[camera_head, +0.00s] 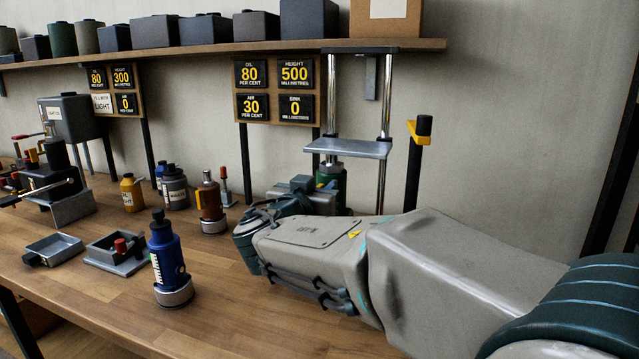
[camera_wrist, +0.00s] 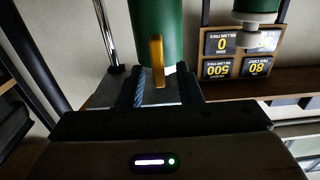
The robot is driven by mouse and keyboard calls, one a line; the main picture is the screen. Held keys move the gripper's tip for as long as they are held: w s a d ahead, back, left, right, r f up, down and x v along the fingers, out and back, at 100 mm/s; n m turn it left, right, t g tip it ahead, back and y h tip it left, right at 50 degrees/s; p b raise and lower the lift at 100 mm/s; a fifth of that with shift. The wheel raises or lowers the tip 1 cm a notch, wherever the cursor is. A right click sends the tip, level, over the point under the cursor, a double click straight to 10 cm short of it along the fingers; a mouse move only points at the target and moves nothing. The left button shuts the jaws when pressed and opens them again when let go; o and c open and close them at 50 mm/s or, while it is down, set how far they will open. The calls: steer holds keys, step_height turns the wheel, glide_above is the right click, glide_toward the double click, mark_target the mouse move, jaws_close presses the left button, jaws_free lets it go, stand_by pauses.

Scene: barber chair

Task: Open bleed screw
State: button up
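A green cylinder (camera_head: 332,174) stands under the grey plate of a metal press frame; my arm hides its lower part in the head view. In the wrist view, which is upside down, the green cylinder (camera_wrist: 156,30) is close ahead. A narrow orange tab (camera_wrist: 157,60) sticks out from it; I cannot tell if this is the bleed screw. My gripper (camera_wrist: 162,80) has its two dark fingers apart, one on each side of the tab's end, with a gap between them. I cannot tell whether either finger touches the tab.
A blue bottle jack (camera_head: 168,262) stands at the front of the wooden bench. Grey trays (camera_head: 116,264), small bottles and other jacks are on the left. A black post with a yellow collar (camera_head: 418,140) rises at the right. Signs (camera_head: 274,91) hang below the shelf.

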steer(key=shift+w+d, duration=0.15)
steer(key=shift+w, duration=0.15)
jaws_close()
